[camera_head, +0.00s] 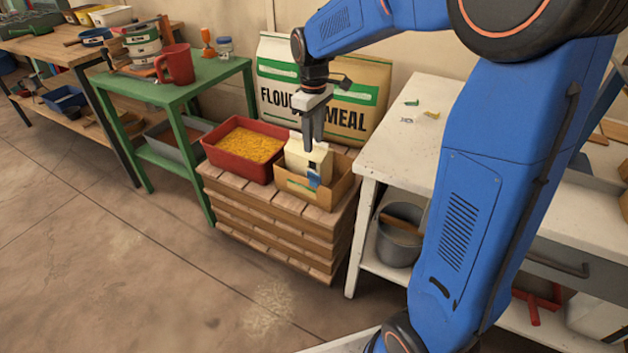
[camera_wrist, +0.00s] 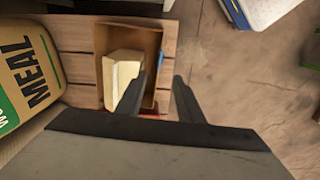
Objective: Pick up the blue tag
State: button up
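The blue tag (camera_head: 314,178) shows in the head view at the front of an open cardboard box (camera_head: 300,191), by its rim and below a cream carton (camera_head: 300,158) that stands in the box. I cannot tell exactly how the tag is attached. My gripper (camera_head: 314,146) points down over the box, above the tag and in front of part of the carton. In the wrist view my gripper (camera_wrist: 160,86) has its two fingers apart with nothing between them. The carton (camera_wrist: 120,75) lies left of the fingers there, inside the box (camera_wrist: 130,28).
The box stands on stacked pallets (camera_head: 270,215) beside a red tray of yellow grain (camera_head: 216,155). Flour and meal sacks (camera_head: 365,100) lean on the wall behind. A white table (camera_head: 398,150) at right holds small green (camera_head: 411,103) and yellow (camera_head: 432,114) pieces. The floor in front is clear.

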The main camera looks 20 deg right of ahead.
aim_at(314, 181)
notch_tip(314, 181, down, 15)
jog(key=shift+s+r, duration=0.1)
dwell(0.6)
grip_shut()
